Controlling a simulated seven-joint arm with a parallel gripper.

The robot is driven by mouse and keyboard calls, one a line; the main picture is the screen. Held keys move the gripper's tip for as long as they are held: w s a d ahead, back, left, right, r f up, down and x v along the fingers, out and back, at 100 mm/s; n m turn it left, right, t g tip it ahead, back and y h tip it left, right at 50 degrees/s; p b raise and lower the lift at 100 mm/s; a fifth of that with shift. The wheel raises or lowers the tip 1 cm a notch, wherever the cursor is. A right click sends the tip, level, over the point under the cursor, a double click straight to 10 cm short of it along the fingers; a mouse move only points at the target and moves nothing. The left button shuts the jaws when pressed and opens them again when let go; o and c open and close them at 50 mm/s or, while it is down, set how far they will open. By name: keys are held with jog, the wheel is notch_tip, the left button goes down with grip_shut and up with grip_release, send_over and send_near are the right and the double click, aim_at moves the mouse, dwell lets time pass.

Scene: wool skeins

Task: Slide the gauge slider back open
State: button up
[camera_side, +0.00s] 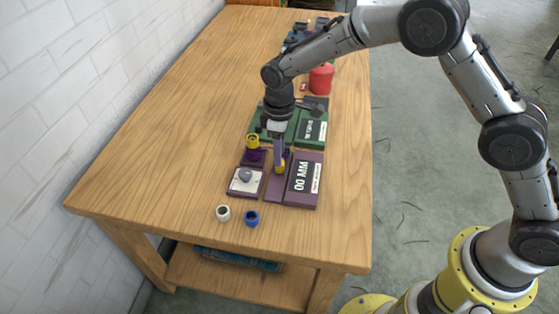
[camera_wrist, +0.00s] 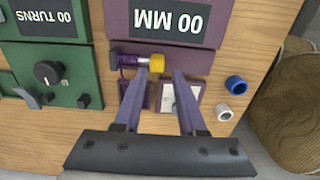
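The purple gauge (camera_side: 304,181) has a panel reading "00 MM", which also shows upside down in the wrist view (camera_wrist: 168,20). Beside the panel is a slider with a yellow block (camera_wrist: 157,63) at the end of a short grey bar, by a purple post (camera_wrist: 127,61). My gripper (camera_side: 280,163) is low over the gauge. In the wrist view its two fingers (camera_wrist: 161,73) are apart, with a clear gap between them. The yellow block is at the left fingertip, partly within the gap; I cannot tell whether they touch. The right fingertip is clear of the block.
A white pad with a grey knob (camera_side: 245,177) lies beside the gauge. A blue ring (camera_side: 251,218) and a white ring (camera_side: 223,213) stand in front. A green "00 TURNS" counter (camera_wrist: 45,20) and a red cylinder (camera_side: 321,79) are behind. The table's left side is clear.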

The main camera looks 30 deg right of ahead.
notch_tip(320, 180, up, 9)
dwell(0.3)
jog(key=s+d+r+m+t, duration=0.15)
jog(key=d+r, duration=0.35)
jog(key=r, duration=0.6)
jog(key=s+d+r+m+t, duration=0.2)
jog(key=s+d+r+t, duration=0.1)
jog(key=s+d+r, duration=0.5)
jog(key=s+d+r+m+t, duration=0.1)
jog(key=s+d, duration=0.1)
jog(key=s, duration=0.5)
jog(key=s+d+m, duration=0.1)
jog(key=s+d, duration=0.1)
jog(key=s, duration=0.5)
jog(key=s+f+m, duration=0.3)
jog(key=s+f, duration=0.4)
jog(key=s, duration=0.1)
jog(key=shift+s+d+f, duration=0.25)
jog(key=shift+s+d, duration=0.05)
jog(key=shift+d, duration=0.1)
